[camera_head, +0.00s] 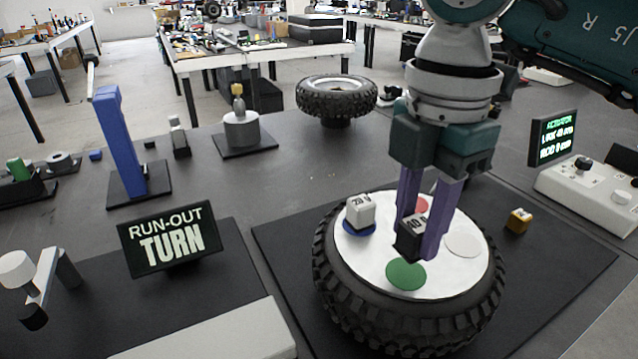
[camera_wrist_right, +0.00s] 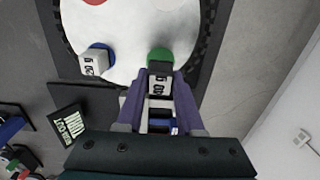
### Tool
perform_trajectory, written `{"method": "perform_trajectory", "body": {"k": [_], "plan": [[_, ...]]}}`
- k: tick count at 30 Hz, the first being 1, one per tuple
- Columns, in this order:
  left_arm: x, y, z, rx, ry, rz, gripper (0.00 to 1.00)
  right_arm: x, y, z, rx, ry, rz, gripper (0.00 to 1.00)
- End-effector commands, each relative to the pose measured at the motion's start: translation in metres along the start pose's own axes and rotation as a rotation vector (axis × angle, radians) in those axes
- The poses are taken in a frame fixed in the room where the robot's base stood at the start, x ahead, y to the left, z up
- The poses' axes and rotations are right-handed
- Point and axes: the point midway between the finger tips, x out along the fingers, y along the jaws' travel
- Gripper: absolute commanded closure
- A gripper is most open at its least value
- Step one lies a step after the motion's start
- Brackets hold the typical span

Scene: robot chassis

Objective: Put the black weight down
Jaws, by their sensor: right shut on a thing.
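The black weight (camera_head: 410,243), a small block with a pale marked top, is between the purple fingers of my right gripper (camera_head: 421,246), which is shut on it. It appears to be just above the white disc (camera_head: 448,283) on the tyre (camera_head: 340,318), behind the green spot (camera_head: 406,274); whether it touches the disc I cannot tell. In the right wrist view the weight (camera_wrist_right: 159,86) shows between the fingers, beside the green spot (camera_wrist_right: 160,55). A white weight (camera_head: 360,211) stands on the blue spot (camera_head: 358,230). My left gripper is out of view.
The red spot (camera_head: 421,204) is partly behind the fingers; the white spot (camera_head: 463,245) is bare. A yellow weight (camera_head: 519,221) sits on the dark mat right of the tyre. A RUN-OUT TURN sign (camera_head: 172,240) stands left, and a control box (camera_head: 597,192) right.

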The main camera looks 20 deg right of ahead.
Motion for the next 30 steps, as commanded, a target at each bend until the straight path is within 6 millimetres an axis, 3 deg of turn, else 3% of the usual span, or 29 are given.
{"method": "perform_trajectory", "body": {"k": [3, 6, 18, 19, 26, 30], "plan": [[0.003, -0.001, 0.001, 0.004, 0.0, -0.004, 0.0, 0.022, -0.001, 0.0, 0.002, 0.0, -0.006, 1.0], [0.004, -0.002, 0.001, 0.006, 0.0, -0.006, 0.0, 0.033, -0.001, 0.0, 0.001, 0.0, -0.004, 1.0], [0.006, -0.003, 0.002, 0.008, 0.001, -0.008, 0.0, 0.038, -0.001, 0.0, 0.0, 0.0, -0.002, 1.0], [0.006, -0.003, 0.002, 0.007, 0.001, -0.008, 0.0, 0.037, -0.001, 0.0, 0.0, 0.0, -0.002, 0.62], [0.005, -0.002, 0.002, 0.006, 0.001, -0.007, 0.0, 0.037, -0.001, 0.0, 0.0, 0.0, -0.002, 0.36], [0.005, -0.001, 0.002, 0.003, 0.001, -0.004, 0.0, 0.037, -0.001, 0.0, 0.0, 0.0, -0.002, 0.34]]}}
